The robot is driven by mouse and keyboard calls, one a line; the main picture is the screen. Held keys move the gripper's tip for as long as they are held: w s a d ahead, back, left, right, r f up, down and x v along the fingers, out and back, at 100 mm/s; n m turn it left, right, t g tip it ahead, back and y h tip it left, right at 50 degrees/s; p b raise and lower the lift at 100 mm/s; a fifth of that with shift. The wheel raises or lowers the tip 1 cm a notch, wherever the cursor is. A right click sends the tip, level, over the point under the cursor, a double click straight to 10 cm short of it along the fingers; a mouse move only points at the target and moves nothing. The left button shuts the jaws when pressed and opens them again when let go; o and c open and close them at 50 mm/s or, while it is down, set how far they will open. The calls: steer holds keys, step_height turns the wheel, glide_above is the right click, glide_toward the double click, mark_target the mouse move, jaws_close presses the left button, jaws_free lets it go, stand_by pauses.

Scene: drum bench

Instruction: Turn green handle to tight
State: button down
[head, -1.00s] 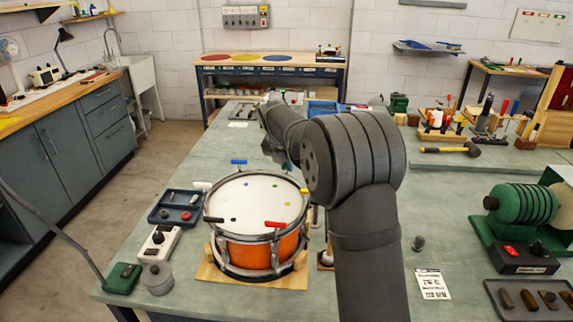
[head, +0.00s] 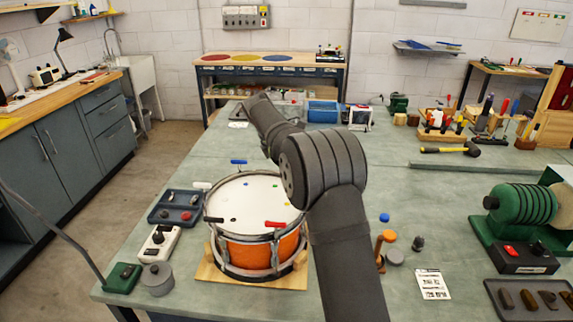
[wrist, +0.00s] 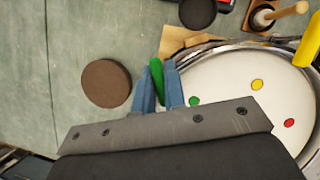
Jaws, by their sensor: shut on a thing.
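The drum has an orange shell (head: 258,256) and a white head (head: 255,195) with small coloured dots, and stands on a wooden base. The green handle (wrist: 156,78) lies at the drum's rim in the wrist view. My gripper (wrist: 158,80) is shut on it, with one blue finger on either side. In the head view my arm hides the green handle and the gripper. Other rim handles show: red (head: 275,224), blue (head: 239,162), black (head: 213,219) and white (head: 202,185). A yellow handle (wrist: 308,42) shows in the wrist view. How tight the green handle is cannot be seen.
A blue tray (head: 175,207), a white box with a dial (head: 158,243) and a grey canister (head: 157,276) stand left of the drum. An orange peg (head: 384,244) and a paper sheet (head: 432,284) are to the right. A brown disc (wrist: 106,83) lies near the gripper.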

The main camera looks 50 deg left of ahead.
steer(key=shift+m+h, duration=0.3)
steer(key=shift+m, duration=0.4)
steer(key=shift+g, duration=0.3)
steer(key=c, duration=1.5)
jaws_free()
steer(key=v, duration=1.2)
steer(key=shift+s, duration=0.1)
